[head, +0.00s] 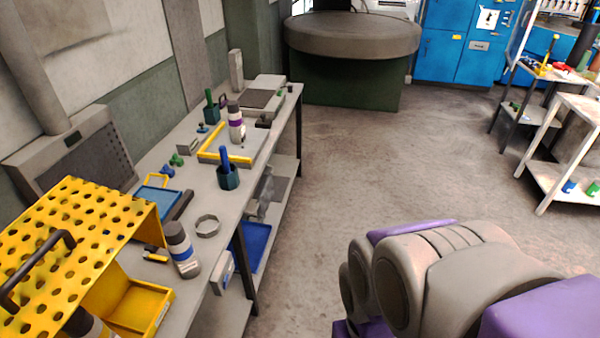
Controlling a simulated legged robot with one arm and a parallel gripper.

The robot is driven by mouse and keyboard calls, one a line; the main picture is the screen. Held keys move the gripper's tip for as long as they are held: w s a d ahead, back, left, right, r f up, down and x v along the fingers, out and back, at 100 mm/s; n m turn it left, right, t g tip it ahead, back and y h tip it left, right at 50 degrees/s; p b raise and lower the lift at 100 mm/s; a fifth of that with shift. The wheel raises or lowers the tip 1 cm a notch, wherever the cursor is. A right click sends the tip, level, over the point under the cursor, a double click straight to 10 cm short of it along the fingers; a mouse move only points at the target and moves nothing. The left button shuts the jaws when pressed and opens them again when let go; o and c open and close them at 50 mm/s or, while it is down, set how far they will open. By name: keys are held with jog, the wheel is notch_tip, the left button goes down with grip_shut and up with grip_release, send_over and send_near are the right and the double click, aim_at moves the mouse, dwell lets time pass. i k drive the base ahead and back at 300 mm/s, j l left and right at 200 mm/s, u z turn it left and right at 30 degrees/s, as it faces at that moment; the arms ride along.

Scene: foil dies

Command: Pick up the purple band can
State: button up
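The purple band can (236,122) stands upright on the long grey workbench (203,262). It is a dark-topped can with a purple stripe around a pale body, at or on a yellow-edged grey plate (246,150) towards the bench's far end. Whether it stands on the plate or just behind it is hard to tell. My folded grey and purple arm fills the lower right of the head view, over the floor and apart from the bench. My gripper's fingers do not show.
A blue band can (182,250) stands nearer on the bench. Green cups with blue (228,178) and green (209,114) handles flank the purple can. A yellow perforated cover (75,240) rises at the near end. The floor (370,170) right of the bench is clear.

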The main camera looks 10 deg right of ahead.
aim_at(238, 129)
jog(key=i+u, duration=0.2)
jog(key=i, duration=0.55)
jog(key=i+l+u, duration=0.2)
jog(key=i, duration=0.6)
